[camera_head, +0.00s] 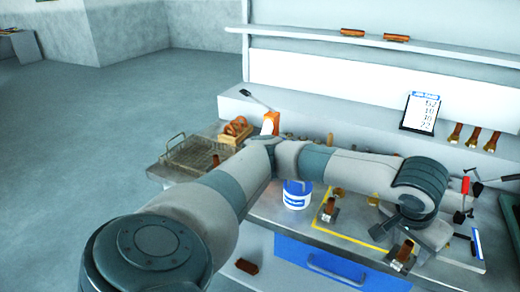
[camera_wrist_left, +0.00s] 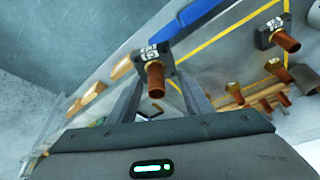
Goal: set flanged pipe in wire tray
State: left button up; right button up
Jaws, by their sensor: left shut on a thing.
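The flanged pipe, a copper tube on a dark square flange with white markings, sits between my left gripper's fingers in the left wrist view (camera_wrist_left: 155,78). My left gripper (camera_wrist_left: 156,92) is shut on it. In the head view this flanged pipe (camera_head: 402,254) shows by the bench's front edge, just below my left gripper (camera_head: 406,232). The wire tray (camera_head: 180,160) lies at the bench's left end, far from the gripper, with a small brown upright piece at its right side. My left forearm hides part of the bench between them. My right gripper is out of view.
A second flanged pipe (camera_head: 329,208) stands in the yellow-outlined area, also in the wrist view (camera_wrist_left: 284,38). A blue-and-white can (camera_head: 297,194) stands near my forearm. A wooden holder with copper rings (camera_head: 235,131) is beside the tray. Red-handled clamps (camera_head: 464,190) stand at the right.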

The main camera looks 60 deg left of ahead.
aim_at(194, 158)
jog(key=k+j+u, duration=0.1)
jog(key=j, duration=0.3)
jog(key=k+j+u, duration=0.15)
jog(key=j, duration=0.25)
jog(key=k+j+u, duration=0.1)
jog(key=k+j, duration=0.15)
jog(key=j, duration=0.2)
jog(key=k+j+u, duration=0.1)
jog(key=j, duration=0.3)
jog(key=k+j+u, duration=0.15)
jog(key=j, duration=0.3)
jog(key=i, duration=0.55)
